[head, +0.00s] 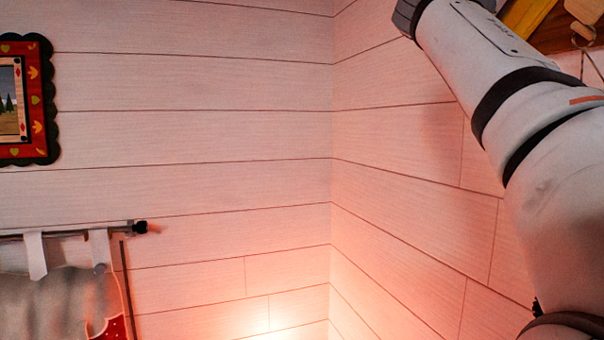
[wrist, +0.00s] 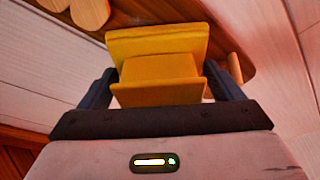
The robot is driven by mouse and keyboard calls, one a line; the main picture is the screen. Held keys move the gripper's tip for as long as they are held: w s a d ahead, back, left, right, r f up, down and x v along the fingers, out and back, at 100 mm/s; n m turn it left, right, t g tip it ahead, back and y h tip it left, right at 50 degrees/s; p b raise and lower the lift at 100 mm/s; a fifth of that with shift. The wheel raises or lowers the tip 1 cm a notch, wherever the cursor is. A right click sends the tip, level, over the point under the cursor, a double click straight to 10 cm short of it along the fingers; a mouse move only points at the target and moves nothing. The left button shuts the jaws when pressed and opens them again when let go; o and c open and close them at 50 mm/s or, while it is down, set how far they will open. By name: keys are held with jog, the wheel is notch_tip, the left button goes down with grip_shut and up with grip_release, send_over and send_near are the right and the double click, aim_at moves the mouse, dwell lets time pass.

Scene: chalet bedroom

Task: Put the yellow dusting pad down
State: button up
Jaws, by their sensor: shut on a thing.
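The yellow dusting pad (wrist: 158,45) is in the wrist view, between the two dark fingers of my gripper (wrist: 165,78). It has a wide upper plate, a block in the middle and a lower flange. The fingers are shut on it from both sides, and it is held up in front of the wrist. The pad's far side is hidden. The head view shows my arm at the right, but my gripper is not clearly visible there.
In the wrist view, a brown wooden panel (wrist: 228,35) with rounded wooden pieces lies beyond the pad. In the head view, pale plank walls (head: 200,130) meet in a corner. A framed picture (head: 38,100) and a curtain rod (head: 75,232) are at left.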

aim_at(540, 2)
jog(key=s, duration=0.2)
jog(key=s+d+b, duration=0.1)
jog(key=s, duration=0.1)
jog(key=shift+s+d, duration=0.1)
jog(key=shift+s, duration=0.15)
jog(key=shift+w+a+r+p, duration=0.1)
jog(key=shift+w+a+p, duration=0.15)
jog(key=shift+p, duration=0.1)
jog(key=w, duration=0.2)
jog(key=w+a+p, duration=0.1)
jog(key=w+a, duration=0.1)
jog(key=w, duration=0.1)
jog(key=shift+w+a+p, duration=0.15)
jog(key=shift+w+p, duration=0.2)
jog(key=shift+p, duration=0.05)
jog(key=shift+s, duration=0.15)
